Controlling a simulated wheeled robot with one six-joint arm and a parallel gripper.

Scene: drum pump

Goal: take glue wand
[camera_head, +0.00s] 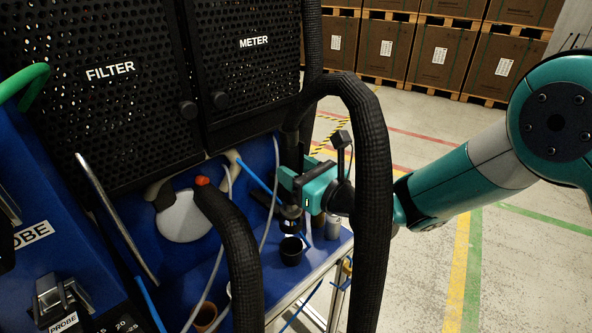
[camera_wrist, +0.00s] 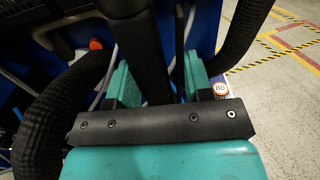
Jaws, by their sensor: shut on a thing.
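My gripper (camera_head: 289,192) is at the blue bench, just right of the blue back panel and partly behind a thick black hose. In the wrist view, its two teal fingers (camera_wrist: 158,82) stand on both sides of a dark, round, upright shaft (camera_wrist: 148,50), which seems to be the glue wand. The gripper is shut on it. The wand's far end is hidden in the wrist view. In the head view, dark parts show just below the fingers, too small to tell apart.
Thick black hoses (camera_head: 374,150) arch close in front of my gripper, and another with an orange tip (camera_head: 236,250) rises at left. A black cup (camera_head: 291,251) stands below the gripper. The FILTER (camera_head: 100,110) and METER (camera_head: 245,75) panels stand behind. Open floor lies right.

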